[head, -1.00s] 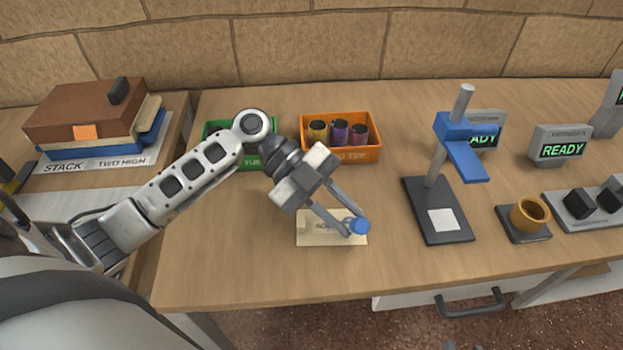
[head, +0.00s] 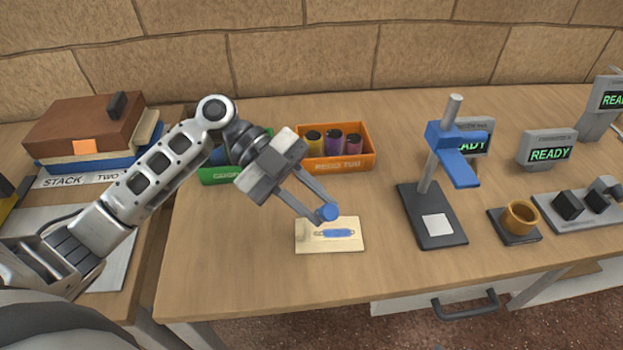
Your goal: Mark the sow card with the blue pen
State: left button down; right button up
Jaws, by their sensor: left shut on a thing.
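The sow card (head: 307,243) is a small cream card lying flat on the table in front of the orange tray. A blue scribble mark (head: 337,233) runs across its middle, over where its lettering is. My left gripper (head: 322,212) is shut on the blue pen (head: 329,211), just above the card's far edge. My right gripper is not in view.
A green tray (head: 222,175) and an orange tray (head: 345,163) holding dark-topped cylinders stand behind. A blue-armed stand (head: 432,205), an orange cup (head: 520,216) and READY displays (head: 548,150) are at right. Stacked books (head: 88,130) are at left. Table right of the card is clear.

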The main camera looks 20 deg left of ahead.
pick_arm(q)
jog(key=shift+r+p, duration=0.6)
jog(key=shift+r, duration=0.8)
